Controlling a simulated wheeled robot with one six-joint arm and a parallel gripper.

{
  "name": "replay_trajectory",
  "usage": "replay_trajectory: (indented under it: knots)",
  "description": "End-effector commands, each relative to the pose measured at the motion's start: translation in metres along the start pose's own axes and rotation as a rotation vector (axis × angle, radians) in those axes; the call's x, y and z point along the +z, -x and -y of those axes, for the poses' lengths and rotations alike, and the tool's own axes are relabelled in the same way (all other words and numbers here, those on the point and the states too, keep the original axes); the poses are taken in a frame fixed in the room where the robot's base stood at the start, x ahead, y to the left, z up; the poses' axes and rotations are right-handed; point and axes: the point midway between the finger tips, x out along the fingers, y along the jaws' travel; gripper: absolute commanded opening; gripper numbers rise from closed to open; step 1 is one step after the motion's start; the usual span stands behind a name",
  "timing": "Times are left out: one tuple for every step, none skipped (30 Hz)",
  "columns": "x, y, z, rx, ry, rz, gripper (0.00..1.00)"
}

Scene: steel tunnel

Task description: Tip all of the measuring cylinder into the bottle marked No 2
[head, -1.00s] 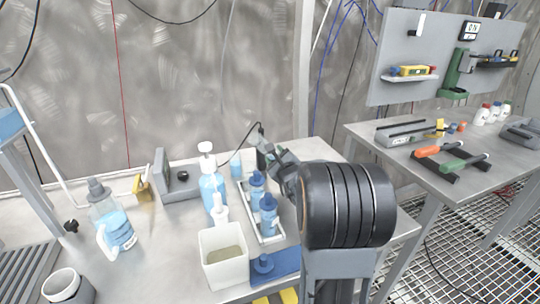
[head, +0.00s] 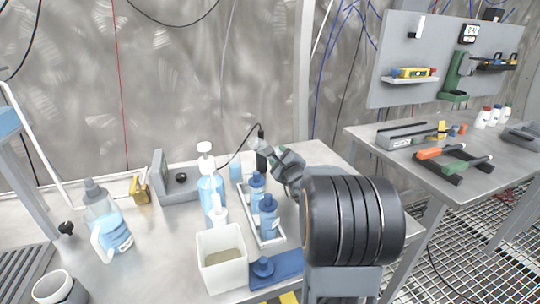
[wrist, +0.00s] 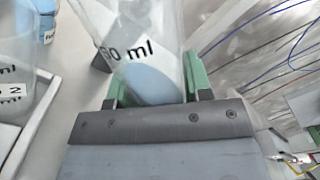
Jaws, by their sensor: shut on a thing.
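My gripper (wrist: 155,88) is shut on a clear measuring cylinder (wrist: 115,20) marked in ml, with pale blue liquid low inside it. In the wrist view the cylinder leans between the green finger pads. At the left edge of that view, a clear vessel (wrist: 12,72) bears a partly cut-off label ending in 2, apart from the cylinder. In the head view my gripper (head: 265,147) is at the back of the bench, behind the blue bottles; I cannot make out the cylinder there.
Two blue-capped bottles (head: 269,222) stand in a white tray (head: 273,240). Around them are a pump bottle (head: 211,190), a white tub (head: 222,273) and a blue mat (head: 290,264) with a blue cap (head: 262,267). A jug (head: 106,222) stands left.

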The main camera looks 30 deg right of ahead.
Motion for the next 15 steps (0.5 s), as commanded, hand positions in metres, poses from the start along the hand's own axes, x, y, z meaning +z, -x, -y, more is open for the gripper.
replay_trajectory:
  knots:
    - [-0.001, 0.0, 0.0, -0.003, 0.018, 0.002, 0.2]
    - [-0.002, 0.0, 0.001, -0.003, 0.031, 0.002, 0.2]
    - [-0.002, 0.0, 0.002, -0.002, 0.047, 0.002, 0.2]
    - [-0.002, 0.0, 0.002, -0.002, 0.059, 0.001, 0.2]
    - [-0.002, 0.0, 0.003, -0.003, 0.071, 0.001, 0.2]
    - [-0.002, 0.0, 0.004, -0.003, 0.087, 0.001, 0.2]
    - [-0.002, 0.0, 0.005, -0.002, 0.099, 0.002, 0.2]
    - [-0.002, 0.0, 0.006, -0.002, 0.11, 0.002, 0.2]
    - [-0.002, 0.0, 0.007, -0.002, 0.123, 0.001, 0.2]
    - [-0.002, 0.0, 0.007, -0.002, 0.132, 0.0, 0.2]
    - [-0.002, 0.0, 0.008, -0.002, 0.14, 0.0, 0.2]
    - [-0.002, 0.0, 0.009, -0.001, 0.152, 0.0, 0.2]
    - [-0.002, 0.0, 0.009, -0.001, 0.159, 0.0, 0.2]
    - [-0.002, 0.0, 0.01, -0.001, 0.166, 0.0, 0.2]
    - [-0.002, 0.0, 0.011, -0.001, 0.172, 0.0, 0.2]
